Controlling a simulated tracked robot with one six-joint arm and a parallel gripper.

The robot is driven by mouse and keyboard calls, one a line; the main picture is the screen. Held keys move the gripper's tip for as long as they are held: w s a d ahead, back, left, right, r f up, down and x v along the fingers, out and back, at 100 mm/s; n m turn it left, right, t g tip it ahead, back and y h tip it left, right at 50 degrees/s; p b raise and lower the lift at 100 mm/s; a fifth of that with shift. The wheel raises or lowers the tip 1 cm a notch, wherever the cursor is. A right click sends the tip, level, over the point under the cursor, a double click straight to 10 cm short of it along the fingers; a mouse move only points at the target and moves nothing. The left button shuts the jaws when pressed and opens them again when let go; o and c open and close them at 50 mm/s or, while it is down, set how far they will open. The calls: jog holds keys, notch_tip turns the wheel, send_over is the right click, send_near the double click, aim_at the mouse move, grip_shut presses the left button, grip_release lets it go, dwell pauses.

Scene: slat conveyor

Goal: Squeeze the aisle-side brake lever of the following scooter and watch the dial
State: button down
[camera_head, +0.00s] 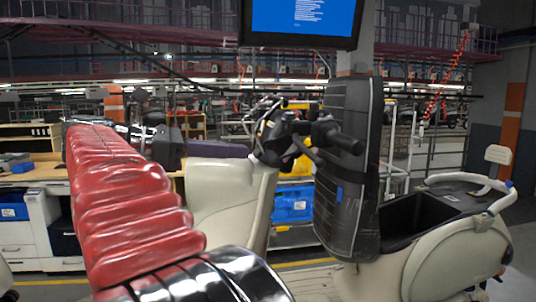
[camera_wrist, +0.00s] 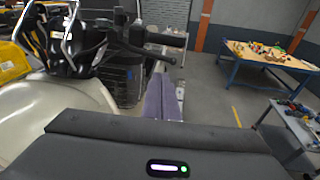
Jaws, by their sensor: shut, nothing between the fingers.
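A cream scooter (camera_head: 408,266) stands to the right in the head view; its cream front also shows in the wrist view (camera_wrist: 60,118). Its dark handlebar has a black grip (camera_head: 338,137), also visible in the wrist view (camera_wrist: 165,38). A thin dark brake lever (camera_wrist: 150,54) lies along that grip. My gripper (camera_head: 246,150) has purple fingers pointing right towards the handlebar. In the wrist view the fingers (camera_wrist: 165,78) are shut together and empty, with tips just below the lever in the picture. I cannot tell the gap in depth. No dial can be made out.
A black ribbed panel (camera_head: 345,190) stands upright close behind the grip. A blue screen (camera_head: 303,16) hangs above. Blue bins (camera_head: 292,203) are behind the scooter.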

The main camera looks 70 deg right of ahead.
aim_at(308, 156)
jog(key=x, duration=1.3)
jog(key=shift+s+d+f, duration=0.15)
jog(key=shift+s+d, duration=0.1)
jog(key=shift+s, duration=0.05)
